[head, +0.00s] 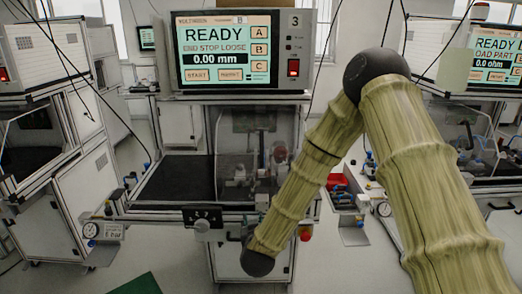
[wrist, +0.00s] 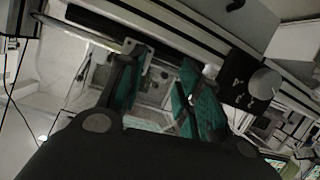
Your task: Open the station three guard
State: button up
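Station three stands in the middle of the head view, under a monitor (head: 230,50) marked 3 that reads READY, END STOP LOOSE, 0.00 mm. Its clear guard (head: 231,150) stands over the fixture, right of the black bed, and looks closed. My arm covers the guard's right side. My gripper is hidden in the head view, low in front of the station. In the wrist view my gripper (wrist: 163,74) is open, with green pads apart and no object clearly held. A grey metal bar (wrist: 95,38) ends beside the left finger; I cannot tell whether they touch.
A black knob panel (head: 202,218) sits on the station's front edge; its knob also shows right of my gripper in the wrist view (wrist: 265,84). A red button (head: 305,235) is right of my forearm. Other stations flank left and right. A red bin (head: 338,182) stands at right.

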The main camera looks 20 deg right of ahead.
aim_at(261, 150)
jog(key=w+d+r+m+t+h, duration=0.1)
jog(key=w+d+r+h, duration=0.15)
jog(key=r, duration=0.65)
jog(key=w+d+r+m+t+h, duration=0.15)
jog(key=w+r, duration=0.25)
jog(key=r, duration=0.5)
jog(key=p+x, duration=0.1)
jog(key=x, duration=0.2)
jog(key=p+x, duration=0.1)
jog(key=x, duration=0.6)
jog(key=shift+a+r+p, duration=0.15)
jog(key=shift+a+p, duration=0.15)
jog(key=shift+p, duration=0.1)
grip_shut()
